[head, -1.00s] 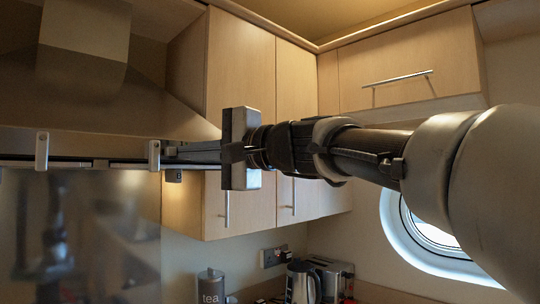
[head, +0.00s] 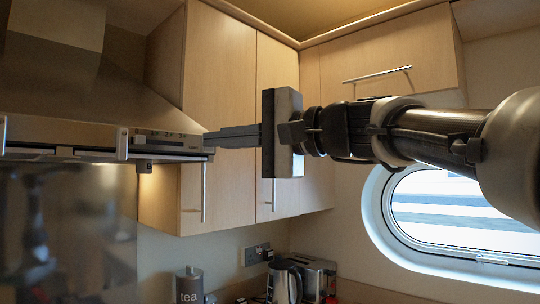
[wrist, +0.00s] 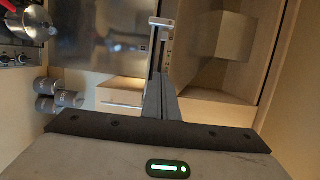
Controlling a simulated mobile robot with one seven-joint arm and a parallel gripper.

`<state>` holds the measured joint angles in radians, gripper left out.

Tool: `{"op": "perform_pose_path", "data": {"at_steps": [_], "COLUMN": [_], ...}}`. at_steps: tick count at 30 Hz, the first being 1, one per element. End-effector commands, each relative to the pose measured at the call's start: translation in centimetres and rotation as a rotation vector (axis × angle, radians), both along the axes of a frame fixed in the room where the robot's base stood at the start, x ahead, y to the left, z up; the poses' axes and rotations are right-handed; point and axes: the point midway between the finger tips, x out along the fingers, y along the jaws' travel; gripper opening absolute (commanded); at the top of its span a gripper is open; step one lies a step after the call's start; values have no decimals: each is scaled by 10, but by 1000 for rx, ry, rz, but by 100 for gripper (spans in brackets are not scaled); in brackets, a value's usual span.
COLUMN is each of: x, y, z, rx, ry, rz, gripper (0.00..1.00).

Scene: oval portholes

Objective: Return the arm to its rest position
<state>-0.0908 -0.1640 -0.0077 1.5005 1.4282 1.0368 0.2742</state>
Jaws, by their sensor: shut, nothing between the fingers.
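My gripper (head: 207,138) is raised at the height of the cooker hood, with my arm reaching in from the right in the head view. Its long dark fingers are together, with nothing between them, and point left toward the hood's right end. In the head view the fingertips overlap the hood's edge; I cannot tell whether they touch it. The fingers also show in the wrist view (wrist: 160,95), pointing away from the camera toward the hood rail.
The cooker hood (head: 60,128) is at left. Wooden wall cupboards (head: 222,85) stand behind my gripper. An oval porthole (head: 445,215) is at right, below my arm. A tea canister (head: 189,285), a kettle (head: 284,282) and a toaster (head: 318,272) stand below.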

Motion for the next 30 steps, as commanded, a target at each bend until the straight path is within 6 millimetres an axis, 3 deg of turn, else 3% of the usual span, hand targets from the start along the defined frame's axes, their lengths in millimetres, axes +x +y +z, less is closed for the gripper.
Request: {"op": "perform_pose_path", "data": {"at_steps": [7,10,14,21,24,27,30], "x": [-2,-6,-22,-84,-114,-141,-159], "y": [-4,-11,-38,-131,-173,-208,-233], "z": [-3,-25,-91,-236,-282,-317,-338], "rx": [-16,-105,-360,-955,-1179,-1362,-1488], "ry": [0,5,11,11,4,-4,-14], "rz": [-6,-38,-102,-146,-122,-84,-49], "gripper": [0,0,0,0,0,0,0]}}
